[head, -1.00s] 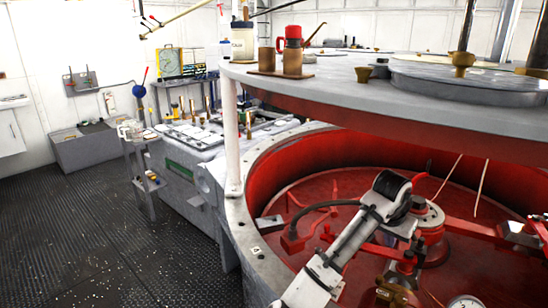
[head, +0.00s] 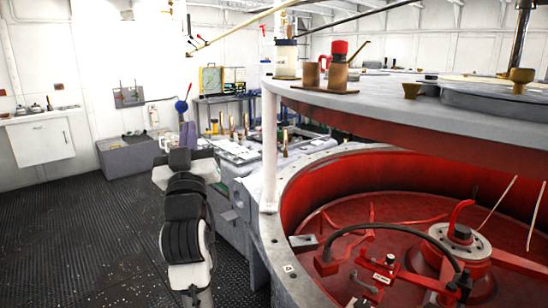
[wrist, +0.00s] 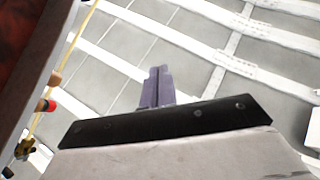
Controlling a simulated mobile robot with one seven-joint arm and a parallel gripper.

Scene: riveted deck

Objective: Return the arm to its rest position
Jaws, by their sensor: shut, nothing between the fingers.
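My arm stands up in the head view, left of the red machine pit. My gripper (head: 187,135) is at its top, with narrow purple-grey fingers pointing up. In the wrist view my gripper (wrist: 155,85) has its two fingers together with nothing between them. The fingers point at a white panelled surface with beams and touch nothing there.
The round red pit (head: 370,225) with its grey rim fills the right. A workbench (head: 245,150) with tools stands behind my arm. The dark deck (head: 85,235) at left is open.

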